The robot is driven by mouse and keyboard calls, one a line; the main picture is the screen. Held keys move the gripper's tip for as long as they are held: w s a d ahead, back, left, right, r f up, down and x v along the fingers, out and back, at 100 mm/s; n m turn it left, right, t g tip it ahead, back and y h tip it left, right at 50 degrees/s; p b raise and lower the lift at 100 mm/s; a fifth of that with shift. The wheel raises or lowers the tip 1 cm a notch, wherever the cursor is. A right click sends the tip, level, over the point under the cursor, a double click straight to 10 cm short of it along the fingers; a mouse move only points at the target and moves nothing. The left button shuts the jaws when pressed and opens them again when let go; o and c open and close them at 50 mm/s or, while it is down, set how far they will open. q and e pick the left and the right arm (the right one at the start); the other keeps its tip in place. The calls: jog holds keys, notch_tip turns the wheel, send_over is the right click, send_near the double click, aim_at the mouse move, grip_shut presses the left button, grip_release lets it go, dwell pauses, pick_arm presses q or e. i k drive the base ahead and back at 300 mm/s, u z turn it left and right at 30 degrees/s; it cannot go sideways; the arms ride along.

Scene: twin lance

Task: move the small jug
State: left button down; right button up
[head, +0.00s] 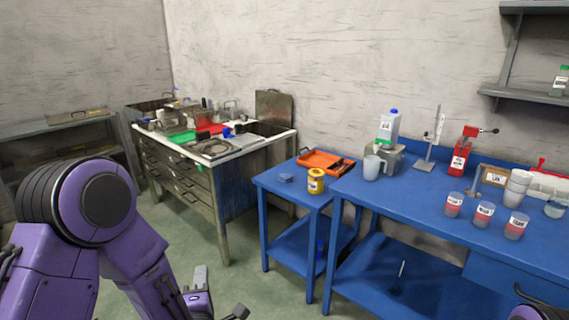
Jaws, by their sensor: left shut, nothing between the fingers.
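A pale, translucent vessel (371,168), which may be the small jug, stands upright near the left end of the long blue bench (420,198). No handle can be made out on it. A small clear container (555,209) at the right edge is too cut off to identify. My left gripper (238,313) is low at the bottom edge, partly cut off, shut and empty. It is over the floor, well left of and below the bench top, far from the vessel. Only a bit of my right arm shows at the bottom right corner; its gripper is out of view.
A white bottle (388,126) on a grey device stands behind the vessel. A yellow jar (316,181) and orange tray (325,161) are on the lower blue table (275,187). A cluttered drawer bench (235,190) is at left.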

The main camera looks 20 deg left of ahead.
aim_at(371, 162)
jog(key=u, duration=1.25)
jog(key=i, duration=3.3)
jog(key=z, duration=1.4)
jog(key=i, duration=0.25)
jog(key=z, duration=2.95)
